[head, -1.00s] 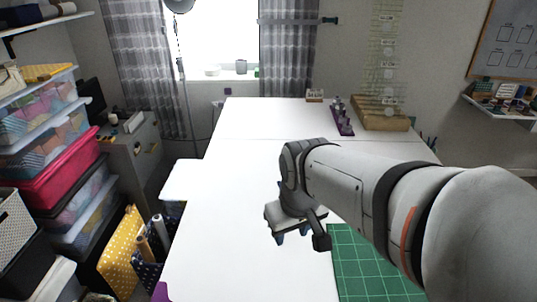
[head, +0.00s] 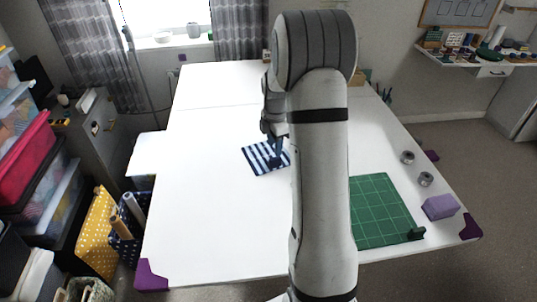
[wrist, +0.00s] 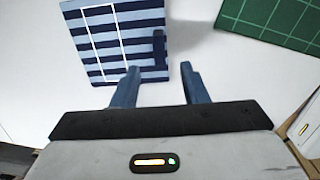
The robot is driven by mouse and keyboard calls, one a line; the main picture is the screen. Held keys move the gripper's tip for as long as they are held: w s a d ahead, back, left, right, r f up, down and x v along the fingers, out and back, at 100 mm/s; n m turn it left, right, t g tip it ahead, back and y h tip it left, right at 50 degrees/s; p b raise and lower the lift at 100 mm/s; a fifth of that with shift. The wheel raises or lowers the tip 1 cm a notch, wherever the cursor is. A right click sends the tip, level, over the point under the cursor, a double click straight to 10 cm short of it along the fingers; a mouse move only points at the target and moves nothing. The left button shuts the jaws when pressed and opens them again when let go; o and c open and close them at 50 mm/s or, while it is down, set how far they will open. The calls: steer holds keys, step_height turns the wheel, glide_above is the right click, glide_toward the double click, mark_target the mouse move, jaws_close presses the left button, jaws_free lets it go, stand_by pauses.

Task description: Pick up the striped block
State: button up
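The striped block (head: 256,159), a flat square in navy and pale blue stripes, lies on the white table left of my arm in the head view. In the wrist view the striped block (wrist: 97,46) is at the upper left, with a white outlined rectangle and a dark blue upright piece at its right side. My gripper (wrist: 159,69) is open and empty, its two blue fingers apart and pointing toward the upright piece. In the head view my gripper (head: 274,138) is at the block's right part, partly hidden by my arm. I cannot tell whether it touches.
A purple block (head: 440,206) and two round grey items (head: 407,157) are further right. The white table (head: 205,210) is clear on the left.

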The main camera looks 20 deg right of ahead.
mark_target(275, 158)
steer(key=f+p, duration=0.1)
steer(key=f, duration=0.6)
steer(key=shift+d+p, duration=0.2)
steer(key=shift+p, duration=0.1)
steer(key=shift+c, duration=0.2)
jaws_close()
